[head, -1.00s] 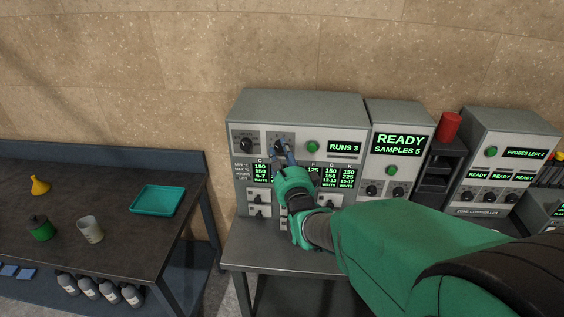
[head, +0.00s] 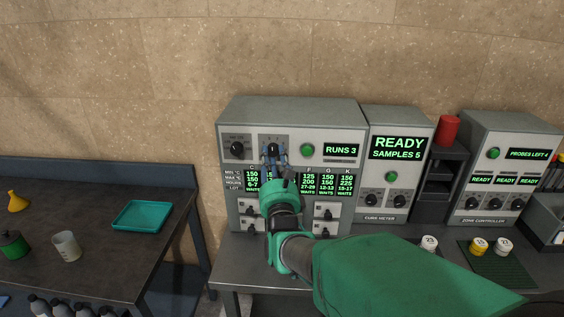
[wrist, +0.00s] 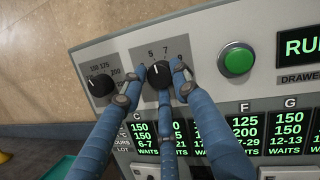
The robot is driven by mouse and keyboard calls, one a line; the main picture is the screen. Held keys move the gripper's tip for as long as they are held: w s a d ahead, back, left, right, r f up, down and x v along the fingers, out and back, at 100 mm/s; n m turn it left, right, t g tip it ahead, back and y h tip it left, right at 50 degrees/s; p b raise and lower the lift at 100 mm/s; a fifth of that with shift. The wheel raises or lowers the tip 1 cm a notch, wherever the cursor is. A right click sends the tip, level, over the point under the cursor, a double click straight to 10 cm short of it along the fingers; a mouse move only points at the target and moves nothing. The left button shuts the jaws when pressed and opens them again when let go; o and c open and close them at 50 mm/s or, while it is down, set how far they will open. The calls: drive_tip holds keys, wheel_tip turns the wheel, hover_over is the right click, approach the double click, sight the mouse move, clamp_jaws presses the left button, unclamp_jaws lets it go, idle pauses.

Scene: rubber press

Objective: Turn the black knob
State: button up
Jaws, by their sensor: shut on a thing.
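The black knob (head: 274,149) with the 5, 7, 9 scale is on the upper panel of the large grey press controller (head: 300,106). In the wrist view the knob (wrist: 158,75) has its white mark pointing up, slightly left, between 5 and 7. My gripper (head: 274,157) is shut on this knob. In the wrist view its blue fingers (wrist: 156,82) stand left and right of the knob, with a third finger below. Finger contact is partly hidden. A second black knob (wrist: 100,84), with a temperature scale, is to the left, beside the left finger.
A green button (wrist: 237,61) and the RUNS 3 display (head: 341,150) are right of the knob. Drawers with small handles (head: 325,213) are below. The cure meter (head: 397,165) stands to the right. Sample cups (head: 478,245) are on the bench at right.

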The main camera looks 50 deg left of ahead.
drive_tip(key=m+t, duration=0.1)
drive_tip(key=m, duration=0.3)
drive_tip(key=m+t, duration=0.1)
drive_tip(key=m, duration=0.1)
drive_tip(key=shift+a+r+t+h, duration=0.1)
drive_tip(key=shift+r+t+h, duration=0.2)
drive_tip(key=shift+h, duration=0.1)
drive_tip(key=o, duration=1.1)
drive_tip(key=shift+f, duration=0.2)
drive_tip(key=shift+s, duration=0.1)
drive_tip(key=shift+s+f, duration=0.1)
drive_tip(key=shift+f, duration=0.05)
drive_tip(key=v, duration=1.1)
drive_tip(key=shift+s+d, duration=0.15)
drive_tip(key=shift+d, duration=0.25)
